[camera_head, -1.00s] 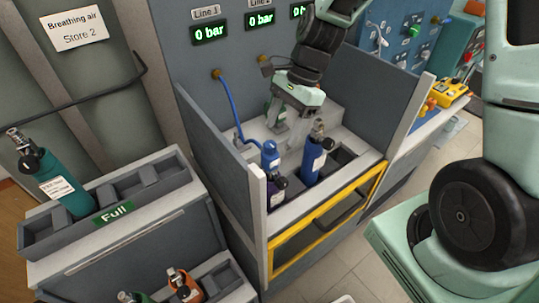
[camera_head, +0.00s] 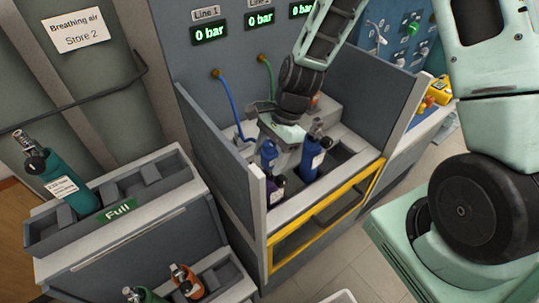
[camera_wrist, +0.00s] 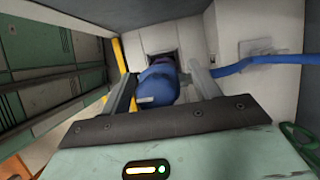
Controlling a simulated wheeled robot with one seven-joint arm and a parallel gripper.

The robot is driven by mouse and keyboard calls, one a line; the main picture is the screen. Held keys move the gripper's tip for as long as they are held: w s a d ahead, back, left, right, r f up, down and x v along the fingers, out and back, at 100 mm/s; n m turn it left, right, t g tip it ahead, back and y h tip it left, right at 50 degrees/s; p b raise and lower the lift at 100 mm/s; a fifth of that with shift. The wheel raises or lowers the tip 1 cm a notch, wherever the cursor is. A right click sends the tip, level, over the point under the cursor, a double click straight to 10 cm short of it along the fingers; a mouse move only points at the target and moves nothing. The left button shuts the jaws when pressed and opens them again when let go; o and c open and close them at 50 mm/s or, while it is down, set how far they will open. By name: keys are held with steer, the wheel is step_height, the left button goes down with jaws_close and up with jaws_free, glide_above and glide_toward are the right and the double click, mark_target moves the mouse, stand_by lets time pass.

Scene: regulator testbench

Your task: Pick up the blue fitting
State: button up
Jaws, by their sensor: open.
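The blue fitting (camera_head: 268,153) is at the end of a blue hose (camera_head: 231,105), beside a dark purple cylinder (camera_head: 275,188) in the bench bay. In the wrist view, the rounded blue fitting (camera_wrist: 158,84) appears between the two fingers of my gripper (camera_wrist: 165,84), with the hose running off to the right. The jaws are open, one finger on each side of it; I cannot tell whether they touch it. In the head view my gripper (camera_head: 273,143) is low in the bay, and its body partly hides what is behind it.
A blue cylinder (camera_head: 312,158) stands close to the right of my gripper. Grey side walls (camera_head: 225,150) and a yellow-framed front (camera_head: 325,215) enclose the bay. A teal cylinder (camera_head: 65,185) lies in the "Full" rack (camera_head: 160,186) at left. A green hose (camera_head: 268,90) hangs behind.

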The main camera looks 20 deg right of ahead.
steer(key=c, duration=1.2)
steer(key=shift+c, duration=0.2)
steer(key=shift+r, duration=0.15)
step_height(320, 180, up, 10)
steer(key=shift+f+b, duration=0.1)
steer(key=shift+b, duration=0.5)
steer(key=shift+w, duration=0.1)
